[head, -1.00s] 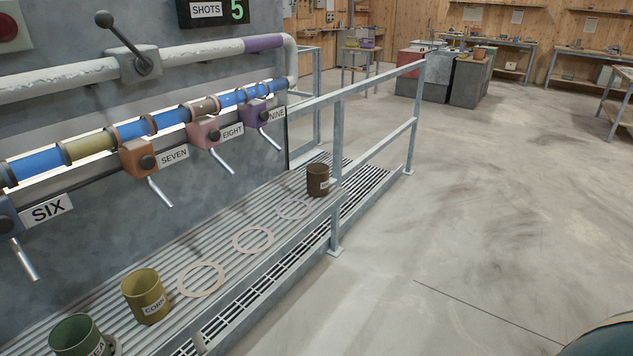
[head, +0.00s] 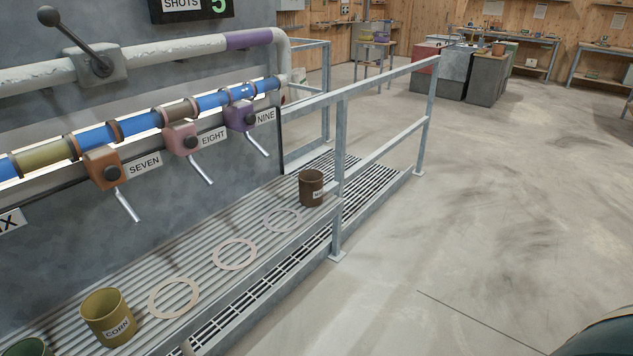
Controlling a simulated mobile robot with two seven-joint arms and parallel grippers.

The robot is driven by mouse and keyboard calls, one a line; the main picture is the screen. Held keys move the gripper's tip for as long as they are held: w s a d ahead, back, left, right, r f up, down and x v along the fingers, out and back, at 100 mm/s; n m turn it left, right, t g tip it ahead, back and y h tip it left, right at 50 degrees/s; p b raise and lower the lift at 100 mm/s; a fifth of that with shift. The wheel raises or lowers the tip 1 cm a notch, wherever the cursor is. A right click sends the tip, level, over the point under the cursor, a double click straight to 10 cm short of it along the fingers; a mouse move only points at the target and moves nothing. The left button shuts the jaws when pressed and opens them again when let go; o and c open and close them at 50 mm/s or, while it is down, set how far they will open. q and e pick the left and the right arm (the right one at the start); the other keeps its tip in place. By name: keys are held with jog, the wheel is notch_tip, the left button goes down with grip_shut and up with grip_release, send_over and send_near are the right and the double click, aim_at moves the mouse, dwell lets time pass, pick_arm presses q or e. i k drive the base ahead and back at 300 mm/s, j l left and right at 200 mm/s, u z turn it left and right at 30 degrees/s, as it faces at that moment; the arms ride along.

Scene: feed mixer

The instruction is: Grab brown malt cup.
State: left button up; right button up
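The brown malt cup (head: 311,188) stands upright on the ribbed metal shelf (head: 205,256), at its far end beside a railing post. Neither of my grippers is in view.
A yellow corn cup (head: 107,318) and a green cup (head: 27,347) stand nearer on the shelf. Several pale rings lie between the corn cup and the brown cup. A grey metal railing (head: 341,150) borders the shelf's far right. Open concrete floor (head: 480,230) lies to the right.

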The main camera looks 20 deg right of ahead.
aim_at(311, 181)
jog(key=i+l, duration=0.15)
jog(key=l, duration=0.3)
jog(key=i+l+u, duration=0.1)
jog(key=l, duration=0.35)
jog(key=i+l+u, duration=0.1)
jog(key=l, duration=0.35)
jog(key=i+l, duration=0.25)
jog(key=l, duration=0.25)
jog(key=i+l+u, duration=0.1)
jog(key=l, duration=0.35)
jog(key=i+l, duration=0.1)
jog(key=l, duration=0.4)
jog(key=i+l+u, duration=0.15)
jog(key=l, duration=0.3)
